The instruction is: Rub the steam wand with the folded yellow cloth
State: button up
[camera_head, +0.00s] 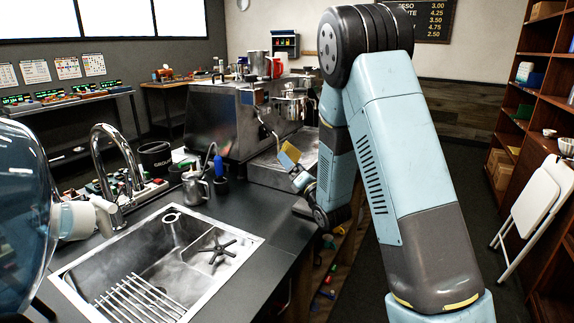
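The folded yellow cloth (288,157) is at the tip of my gripper (294,168), raised in front of the espresso machine. My gripper appears shut on it; the fingers are small and partly hidden by the cloth and arm. A thin pale rod, which looks like the steam wand (271,133), hangs from the machine's front just above and left of the cloth. The cloth is close to the wand's lower end; I cannot tell whether they touch.
The espresso machine (222,118) stands on the dark counter (262,222). A sink (150,265) with a tap (118,160) lies in front. A metal pitcher (195,188) and a dark round container (155,158) stand between. Small coloured pieces lie on the floor. Shelves (535,110) stand at right.

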aim_at(292, 158)
jog(key=shift+s+d, duration=0.1)
dwell(0.3)
jog(key=shift+s+d, duration=0.95)
jog(key=shift+s, duration=0.15)
